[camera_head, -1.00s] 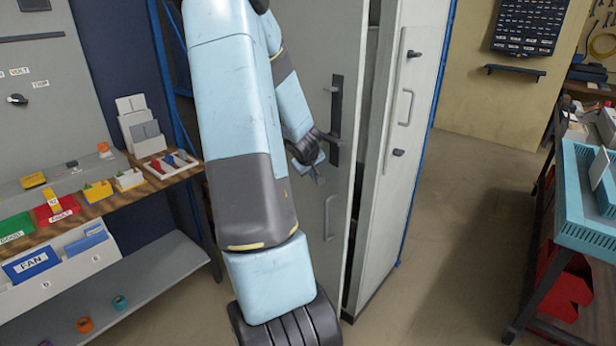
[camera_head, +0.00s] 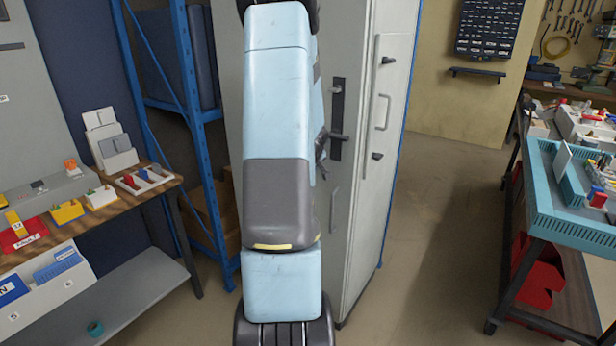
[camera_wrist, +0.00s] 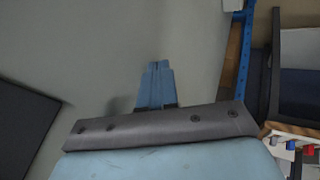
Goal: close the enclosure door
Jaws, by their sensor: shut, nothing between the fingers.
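The tall grey enclosure's door (camera_head: 352,60) stands behind my arm. It carries a black handle plate (camera_head: 337,100) with a lever and a pale pull bar, partly hidden by my arm. The door's free edge lies against or very near the cabinet body (camera_head: 388,180); no wide gap shows, and I cannot tell whether it is latched. In the wrist view my gripper (camera_wrist: 157,66) is shut and empty, its blue fingers pointing at the broad grey door surface (camera_wrist: 100,50). Whether they touch it is unclear. In the head view my arm mostly hides the gripper.
A workbench (camera_head: 160,192) with colored parts and a blue shelving rack (camera_head: 190,80) stand at the left. A cart with a teal tray (camera_head: 570,232) stands at the right. The floor (camera_head: 440,220) between cabinet and cart is clear.

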